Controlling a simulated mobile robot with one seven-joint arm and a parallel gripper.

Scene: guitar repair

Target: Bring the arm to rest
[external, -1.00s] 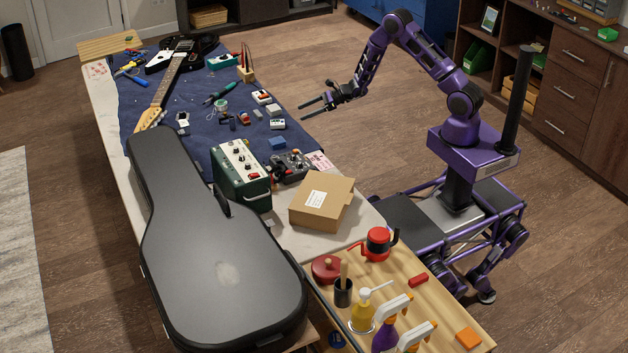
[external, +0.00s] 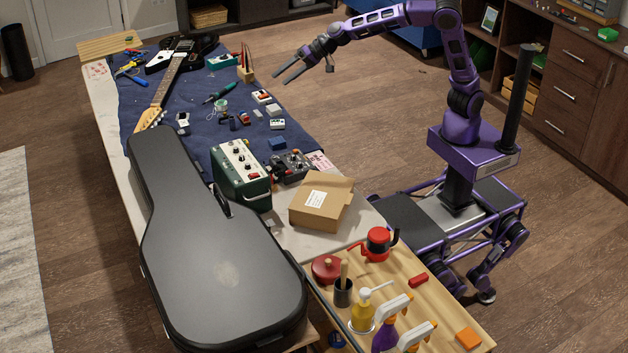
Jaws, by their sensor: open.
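My gripper (external: 289,73) is at the end of my purple arm, which reaches out to the left in the external view. Its two dark fingers are apart, with nothing between them. It is in the air near the far right edge of the blue mat (external: 160,98) on the long table, touching nothing that I can see. My arm's upper links are raised high, with the elbow at the top edge of the picture.
The table holds a black guitar (external: 183,52), a guitar case (external: 215,275), a green amplifier (external: 240,172), a cardboard box (external: 322,203) and several small pedals and tools. A wooden side table (external: 440,310) carries bottles and a red kettle (external: 377,243). The floor beyond the table is open.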

